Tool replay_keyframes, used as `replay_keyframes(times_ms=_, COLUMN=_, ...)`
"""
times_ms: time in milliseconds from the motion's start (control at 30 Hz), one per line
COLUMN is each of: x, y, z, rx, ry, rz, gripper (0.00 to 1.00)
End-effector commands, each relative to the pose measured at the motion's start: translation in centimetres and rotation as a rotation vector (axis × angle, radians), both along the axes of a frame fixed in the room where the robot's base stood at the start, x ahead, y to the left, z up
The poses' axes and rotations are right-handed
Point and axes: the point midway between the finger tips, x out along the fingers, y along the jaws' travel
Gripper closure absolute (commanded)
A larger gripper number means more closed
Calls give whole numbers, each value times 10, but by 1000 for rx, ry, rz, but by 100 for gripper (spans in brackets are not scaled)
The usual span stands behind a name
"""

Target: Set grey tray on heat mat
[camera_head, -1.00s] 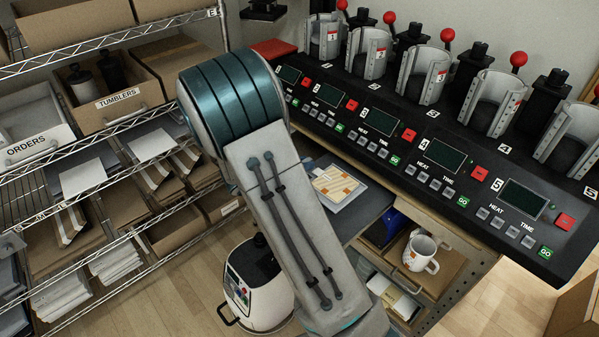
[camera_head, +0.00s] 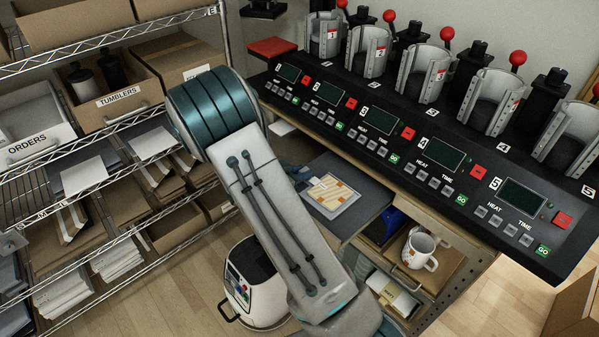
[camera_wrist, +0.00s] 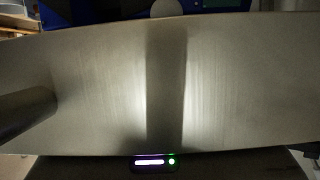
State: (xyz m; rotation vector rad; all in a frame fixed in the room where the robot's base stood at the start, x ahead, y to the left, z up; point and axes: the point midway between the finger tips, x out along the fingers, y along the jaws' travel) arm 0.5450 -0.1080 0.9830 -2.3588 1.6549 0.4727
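A square pad with a tan and white grid pattern (camera_head: 331,193) lies over a dark slab (camera_head: 374,201) below the press row in the head view. I cannot tell for sure whether the pad is the heat mat. In the wrist view a broad grey brushed-metal surface (camera_wrist: 235,85) fills most of the picture; it may be the grey tray, very close. A dark vertical band crosses its middle. My arm hides my gripper in the head view, and the wrist view does not show its fingers clearly.
A row of presses with a control panel (camera_head: 405,165) runs along the right. A white mug (camera_head: 420,250) stands on the shelf below. A wire rack with boxes (camera_head: 108,85) is at left. A white rounded machine (camera_head: 252,285) stands on the floor beside my arm.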

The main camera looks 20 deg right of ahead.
Motion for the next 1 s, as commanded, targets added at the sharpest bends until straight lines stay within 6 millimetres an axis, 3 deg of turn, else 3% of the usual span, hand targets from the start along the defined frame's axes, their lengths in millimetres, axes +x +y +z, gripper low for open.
replay_keyframes(times_ms=433, x=-1, y=4, z=5, rx=1, ry=-2, rz=1, gripper=60)
replay_keyframes(times_ms=1000, x=-34, y=95, z=44, rx=2, ry=-1, rz=1, gripper=60)
